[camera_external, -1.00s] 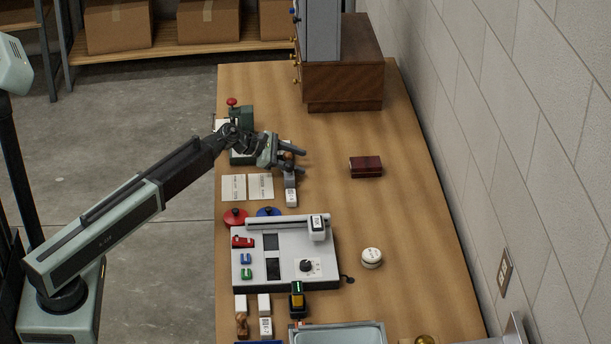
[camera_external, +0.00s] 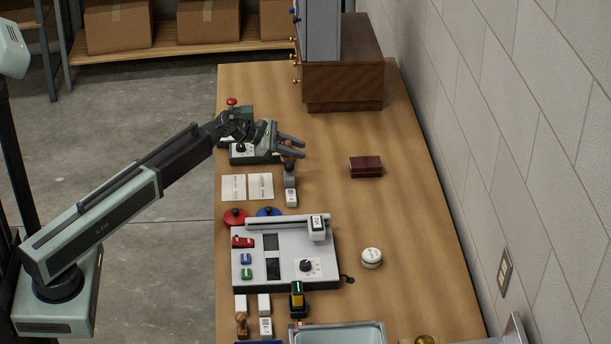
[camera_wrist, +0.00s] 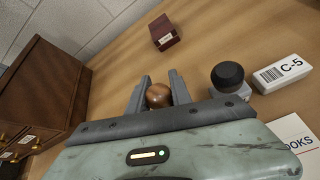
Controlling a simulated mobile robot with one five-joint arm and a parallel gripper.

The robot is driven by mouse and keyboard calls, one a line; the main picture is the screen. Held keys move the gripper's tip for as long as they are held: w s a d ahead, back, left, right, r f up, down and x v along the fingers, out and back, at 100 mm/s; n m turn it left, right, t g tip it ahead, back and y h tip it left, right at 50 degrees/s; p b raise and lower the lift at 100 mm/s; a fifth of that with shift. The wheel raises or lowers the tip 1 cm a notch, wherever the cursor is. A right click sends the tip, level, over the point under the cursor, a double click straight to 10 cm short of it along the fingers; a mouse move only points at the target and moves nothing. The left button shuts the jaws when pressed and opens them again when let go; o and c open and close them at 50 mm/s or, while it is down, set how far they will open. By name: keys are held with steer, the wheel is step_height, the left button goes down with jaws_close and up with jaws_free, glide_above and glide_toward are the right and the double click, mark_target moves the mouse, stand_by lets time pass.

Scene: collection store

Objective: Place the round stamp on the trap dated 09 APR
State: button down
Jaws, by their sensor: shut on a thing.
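My gripper (camera_external: 291,147) is over the far left part of the table. In the wrist view, its two fingers (camera_wrist: 158,92) are closed on a round brown wooden knob (camera_wrist: 158,96), apparently a stamp's handle. The stamp's lower part is hidden by the gripper. Beside it on the right stand a grey piece with a black knob (camera_wrist: 228,76) and a white block marked C-5 (camera_wrist: 283,73). No trap dated 09 APR can be made out; the print on the two pale cards (camera_external: 233,187) (camera_external: 260,186) is too small to read.
A green device (camera_external: 240,152) stands left of my gripper. A grey console (camera_external: 250,281) and red and blue discs (camera_external: 236,216) (camera_external: 268,212) are nearer the camera. A dark red box (camera_external: 365,167) lies right. A wooden cabinet (camera_external: 345,85) stands behind. The table's right side is mostly clear.

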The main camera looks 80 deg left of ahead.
step_height(320, 180, up, 6)
steer(key=p, duration=0.4)
steer(key=shift+f, duration=0.1)
steer(key=shift+f, duration=0.1)
